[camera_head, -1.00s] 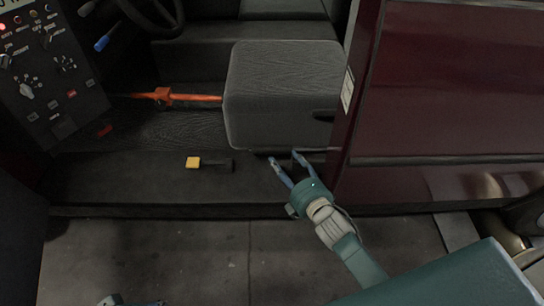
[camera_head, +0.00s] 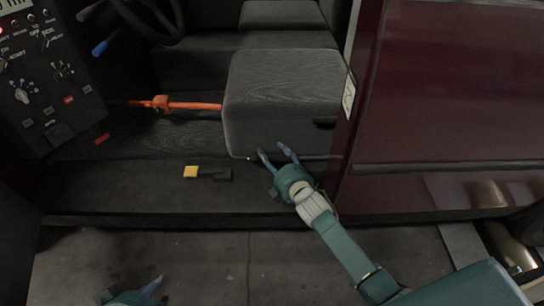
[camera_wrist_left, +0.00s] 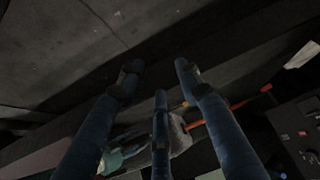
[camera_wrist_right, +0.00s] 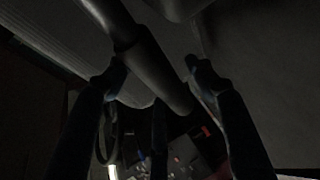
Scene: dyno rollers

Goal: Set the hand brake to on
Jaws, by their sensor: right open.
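My right gripper (camera_head: 278,154) is open at the lower front edge of the grey seat box (camera_head: 285,85). In the right wrist view a thick dark bar (camera_wrist_right: 150,65), like a lever handle, runs slantwise between the spread fingers (camera_wrist_right: 155,78); I cannot tell whether they touch it or whether it is the hand brake. It is not clear in the head view. An orange bar with a grip (camera_head: 162,103) lies across the cab floor, left of the box. My left gripper (camera_head: 158,290) is low at the left, its fingers spread and empty in the left wrist view (camera_wrist_left: 158,78).
A yellow-tipped black pedal or lever (camera_head: 191,172) lies on the cab step (camera_head: 110,190). A control panel (camera_head: 35,75) and steering wheel (camera_head: 150,15) are at upper left. A dark red body panel (camera_head: 450,80) closes the right side. The floor in front (camera_head: 200,255) is clear.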

